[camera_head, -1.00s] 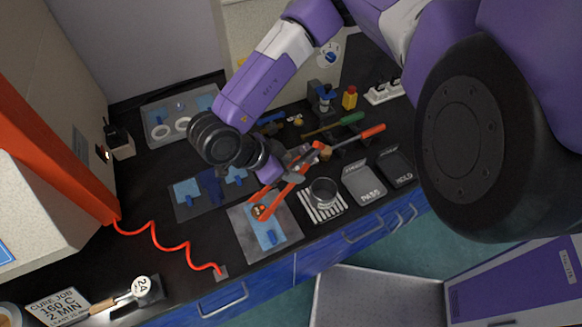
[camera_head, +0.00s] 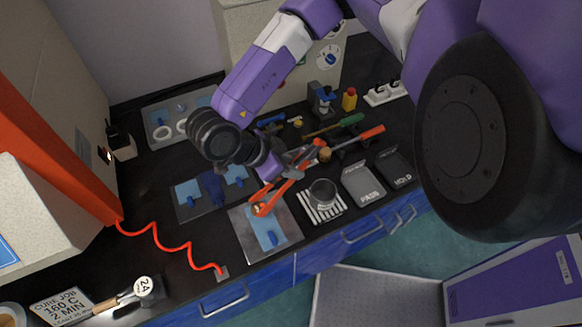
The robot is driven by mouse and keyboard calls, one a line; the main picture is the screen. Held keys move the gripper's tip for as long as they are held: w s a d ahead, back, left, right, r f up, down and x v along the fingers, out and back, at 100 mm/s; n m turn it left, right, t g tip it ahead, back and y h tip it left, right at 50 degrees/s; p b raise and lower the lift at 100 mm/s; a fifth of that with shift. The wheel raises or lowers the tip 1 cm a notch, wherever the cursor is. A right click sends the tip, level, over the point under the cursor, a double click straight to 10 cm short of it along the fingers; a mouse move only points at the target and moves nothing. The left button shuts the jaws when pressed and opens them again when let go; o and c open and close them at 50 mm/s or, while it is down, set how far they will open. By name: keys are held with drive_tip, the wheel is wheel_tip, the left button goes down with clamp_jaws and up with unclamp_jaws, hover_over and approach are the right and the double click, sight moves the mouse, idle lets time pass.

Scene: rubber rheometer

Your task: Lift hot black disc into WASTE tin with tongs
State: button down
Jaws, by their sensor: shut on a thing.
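My gripper (camera_head: 290,165) is over the middle of the bench, shut on the orange-red tongs (camera_head: 284,188). The tongs slant down and left, with their low end above a grey plate (camera_head: 284,243) that has a blue sheet (camera_head: 268,232) on it. A small orange-brown spot shows at that low end; I cannot tell what it is. I cannot make out the black disc. A round dark metal tin (camera_head: 323,192) stands on a striped rack right of the tongs; no WASTE label is readable on it.
PASS (camera_head: 367,197) and HOLD (camera_head: 401,180) trays lie to the right. A green-handled tool (camera_head: 350,120) and a red-handled tool (camera_head: 370,132) lie behind. A red coiled cord (camera_head: 155,236) crosses the left side.

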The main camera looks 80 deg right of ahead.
wheel_tip(320, 180, up, 10)
drive_tip(key=p, duration=0.4)
drive_tip(key=shift+f, duration=0.15)
